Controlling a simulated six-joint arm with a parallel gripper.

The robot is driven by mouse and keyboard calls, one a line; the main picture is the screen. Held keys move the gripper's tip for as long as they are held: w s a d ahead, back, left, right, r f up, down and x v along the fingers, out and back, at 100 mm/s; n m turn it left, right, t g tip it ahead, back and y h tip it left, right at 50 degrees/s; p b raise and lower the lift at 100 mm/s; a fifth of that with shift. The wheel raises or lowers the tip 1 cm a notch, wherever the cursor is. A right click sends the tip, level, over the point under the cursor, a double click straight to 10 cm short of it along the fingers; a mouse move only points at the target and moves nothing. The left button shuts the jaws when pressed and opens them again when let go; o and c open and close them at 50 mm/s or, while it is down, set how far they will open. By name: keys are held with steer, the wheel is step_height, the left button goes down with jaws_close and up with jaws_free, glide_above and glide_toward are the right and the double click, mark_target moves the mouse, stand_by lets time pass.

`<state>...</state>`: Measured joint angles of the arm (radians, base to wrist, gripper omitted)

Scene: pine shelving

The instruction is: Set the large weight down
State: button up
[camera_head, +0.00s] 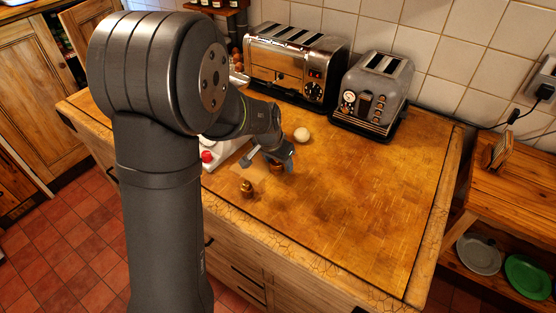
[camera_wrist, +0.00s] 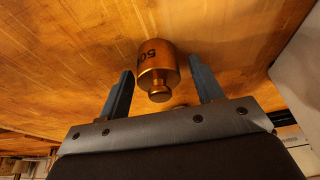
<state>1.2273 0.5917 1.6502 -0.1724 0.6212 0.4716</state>
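A brass weight (camera_wrist: 157,68) with a knob and dark digits, "50" readable, is between the fingers of my gripper (camera_wrist: 159,62) in the wrist view. Gaps show between the weight and both fingers, so my gripper is open around it. In the head view this weight (camera_head: 277,168) appears to be on the wooden worktop, partly covered by my gripper (camera_head: 272,161). A second brass weight (camera_head: 247,188) stands on the worktop to the left and nearer. A small brass piece (camera_wrist: 180,106) shows behind the gripper's edge in the wrist view; most of it is hidden.
A white device with a red knob (camera_head: 207,156) is left of my gripper, partly hidden by my arm. A pale round object (camera_head: 302,134) lies behind the gripper. Two toasters (camera_head: 295,62) (camera_head: 372,95) stand along the tiled wall. The worktop's right side (camera_head: 370,200) is clear.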

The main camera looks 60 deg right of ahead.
steer(key=v, duration=1.2)
steer(key=shift+r, duration=0.2)
steer(key=x, duration=1.2)
steer(key=shift+f, duration=0.15)
step_height(320, 180, up, 2)
steer(key=shift+r, duration=0.7)
steer(key=shift+f, duration=0.1)
